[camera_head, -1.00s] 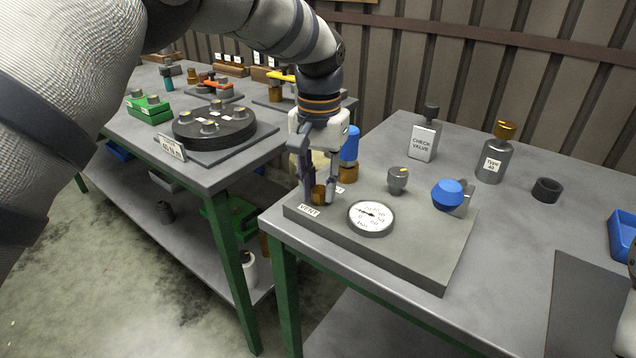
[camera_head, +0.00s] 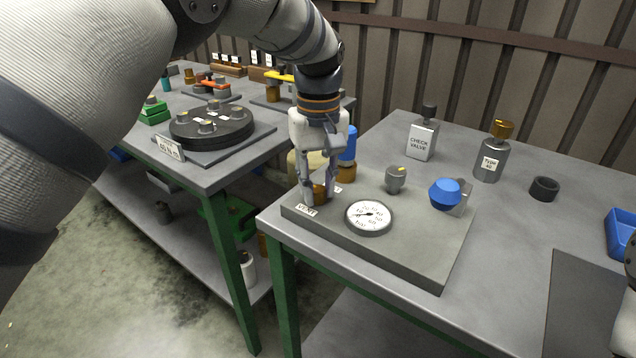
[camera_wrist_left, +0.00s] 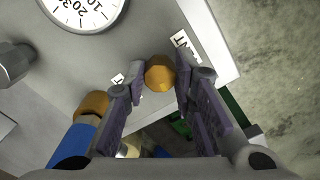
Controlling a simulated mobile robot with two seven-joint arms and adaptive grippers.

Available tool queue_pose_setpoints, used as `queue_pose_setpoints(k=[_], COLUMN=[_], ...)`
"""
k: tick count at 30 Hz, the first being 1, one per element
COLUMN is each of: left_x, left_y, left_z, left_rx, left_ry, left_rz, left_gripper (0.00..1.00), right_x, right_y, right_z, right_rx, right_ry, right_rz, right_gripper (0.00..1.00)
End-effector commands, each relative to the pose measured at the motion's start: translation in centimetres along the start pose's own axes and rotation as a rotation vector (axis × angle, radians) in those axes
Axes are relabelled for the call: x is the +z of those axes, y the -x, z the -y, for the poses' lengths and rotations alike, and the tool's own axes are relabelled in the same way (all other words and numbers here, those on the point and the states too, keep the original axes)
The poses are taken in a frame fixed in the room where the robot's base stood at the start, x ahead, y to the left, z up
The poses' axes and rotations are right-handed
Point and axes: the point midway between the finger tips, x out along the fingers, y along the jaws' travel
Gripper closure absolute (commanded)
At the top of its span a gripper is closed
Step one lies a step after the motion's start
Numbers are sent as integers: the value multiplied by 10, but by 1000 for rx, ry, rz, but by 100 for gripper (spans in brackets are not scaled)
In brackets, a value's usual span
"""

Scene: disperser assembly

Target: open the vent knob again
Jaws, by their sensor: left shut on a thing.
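The vent knob (camera_head: 319,190) is a small brass-orange knob beside the VENT label (camera_head: 308,210), at the left corner of the grey panel. In the left wrist view the knob (camera_wrist_left: 160,74) shows its rounded top between the fingertips. My left gripper (camera_head: 318,195) points down over the panel and is shut on the knob; its fingers (camera_wrist_left: 160,85) stand on both sides of it. The fingers partly hide the knob in the head view. The dial gauge (camera_head: 368,217) is on the panel to the right of the knob.
On the panel (camera_head: 410,255) stand a blue-topped brass fitting (camera_head: 348,145) close behind the gripper, a grey knob (camera_head: 396,180) and a blue knob (camera_head: 445,193). A check valve block (camera_head: 422,138) and a grey cylinder (camera_head: 491,160) stand behind. The panel's front area is clear.

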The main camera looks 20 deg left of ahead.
Motion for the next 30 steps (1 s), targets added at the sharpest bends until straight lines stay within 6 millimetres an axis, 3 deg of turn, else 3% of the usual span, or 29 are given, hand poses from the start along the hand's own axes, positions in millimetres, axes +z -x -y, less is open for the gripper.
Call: queue_pose_setpoints(k=[19, 20, 22, 30], left_x=[0, 0, 0, 0], left_y=[-1, -1, -1, 0], left_z=[0, 0, 0, 0], left_rx=[-1, -1, -1, -1], left_ry=[44, 44, 44, 44], left_rz=[2, 2, 2, 1], left_gripper=[100, 71, 55, 55], right_x=[0, 0, 0, 0], right_y=[0, 0, 0, 0], right_z=[0, 0, 0, 0], right_rx=[0, 0, 0, 0], right_ry=[0, 0, 0, 0], right_rz=[1, 1, 1, 1], right_gripper=[60, 60, 60, 60])
